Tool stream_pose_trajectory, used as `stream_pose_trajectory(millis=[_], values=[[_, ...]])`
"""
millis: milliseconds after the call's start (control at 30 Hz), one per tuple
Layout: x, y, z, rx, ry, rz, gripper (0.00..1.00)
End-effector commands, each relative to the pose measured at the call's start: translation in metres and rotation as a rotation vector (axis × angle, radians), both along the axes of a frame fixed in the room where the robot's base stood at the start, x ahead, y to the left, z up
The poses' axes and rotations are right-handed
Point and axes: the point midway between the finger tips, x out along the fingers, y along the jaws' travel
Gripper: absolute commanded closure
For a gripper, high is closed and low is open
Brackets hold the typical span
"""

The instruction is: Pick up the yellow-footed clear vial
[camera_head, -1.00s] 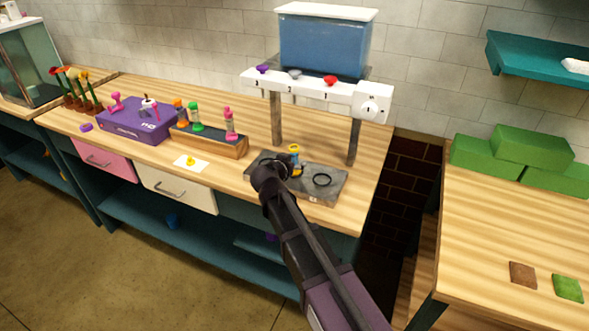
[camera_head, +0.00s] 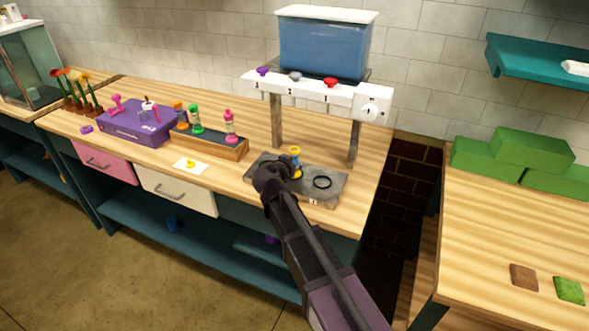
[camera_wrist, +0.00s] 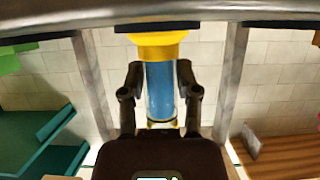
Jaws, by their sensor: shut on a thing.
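The yellow-footed clear vial (camera_head: 295,160) is upright over the grey plate at the counter's front right, partly hidden by my gripper (camera_head: 283,174). In the wrist view, the vial (camera_wrist: 161,100) is between the two dark fingers of my gripper (camera_wrist: 160,75), one on each side of its body. Its wide yellow end is near the top of that picture and a narrower yellow band is at the other end. Its middle looks blue; I cannot tell liquid from the tank behind. I cannot tell whether it touches the plate.
The grey plate (camera_head: 328,197) has a black ring (camera_head: 322,182) on it. A dispenser stand with a blue tank (camera_head: 322,47) rises behind, on two posts. A wooden rack (camera_head: 222,148) with several vials and a purple box (camera_head: 128,127) stand left. Green blocks (camera_head: 530,148) lie on the right counter.

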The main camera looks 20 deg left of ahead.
Motion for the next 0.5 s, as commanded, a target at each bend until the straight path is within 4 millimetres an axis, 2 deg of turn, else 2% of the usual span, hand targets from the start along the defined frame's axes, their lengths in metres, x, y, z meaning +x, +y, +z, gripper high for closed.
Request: stream_pose_trajectory(millis=[500], values=[[0.0004,-0.0003,0.0041,0.0,0.0,0.0,1.0]])
